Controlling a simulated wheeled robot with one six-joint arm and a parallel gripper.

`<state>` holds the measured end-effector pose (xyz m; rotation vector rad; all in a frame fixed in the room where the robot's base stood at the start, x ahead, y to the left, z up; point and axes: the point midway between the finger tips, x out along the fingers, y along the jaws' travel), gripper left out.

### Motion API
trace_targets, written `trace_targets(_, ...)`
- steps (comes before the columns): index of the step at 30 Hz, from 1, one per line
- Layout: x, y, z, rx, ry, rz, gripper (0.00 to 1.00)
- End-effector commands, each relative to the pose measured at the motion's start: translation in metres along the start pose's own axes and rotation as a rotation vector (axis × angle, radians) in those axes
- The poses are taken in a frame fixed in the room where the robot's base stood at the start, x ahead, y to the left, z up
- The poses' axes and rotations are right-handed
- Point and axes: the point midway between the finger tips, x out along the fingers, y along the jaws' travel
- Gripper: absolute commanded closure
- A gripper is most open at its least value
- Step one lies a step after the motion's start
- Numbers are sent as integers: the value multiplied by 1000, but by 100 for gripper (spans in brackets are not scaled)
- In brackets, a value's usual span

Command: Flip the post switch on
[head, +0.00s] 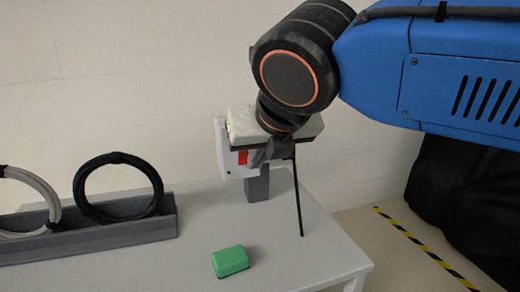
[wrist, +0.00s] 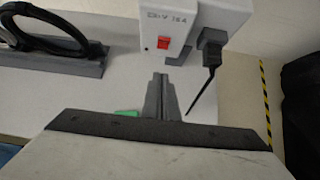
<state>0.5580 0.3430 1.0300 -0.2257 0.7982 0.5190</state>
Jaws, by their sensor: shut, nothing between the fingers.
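The white switch box (head: 224,150) stands on a short grey post (head: 258,187) at the back of the table. Its red rocker switch (head: 243,157) faces front and also shows in the wrist view (wrist: 163,42). I cannot tell which way the rocker is tipped. My gripper (head: 257,160) is shut and empty, in front of the box and covering part of it in the head view. In the wrist view its fingertips (wrist: 160,76) lie below the red switch in the picture, with a visible gap between them.
A black plug (wrist: 211,42) sits on the box's right side, its cable (head: 298,200) hanging close to my gripper. A green block (head: 230,261) lies on the table front. A grey rack (head: 120,228) holding a black ring (head: 83,187) and a pale ring (head: 47,190) stands left.

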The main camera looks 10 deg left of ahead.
Motion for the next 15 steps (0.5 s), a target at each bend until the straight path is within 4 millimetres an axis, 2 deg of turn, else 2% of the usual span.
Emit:
trace_targets(8, 50, -1, -1, 0, 2, -2, 100)
trace_targets(10, 51, -1, 12, 3, -1, -2, 100)
trace_targets(15, 55, 0, 30, 2, 0, -1, 100)
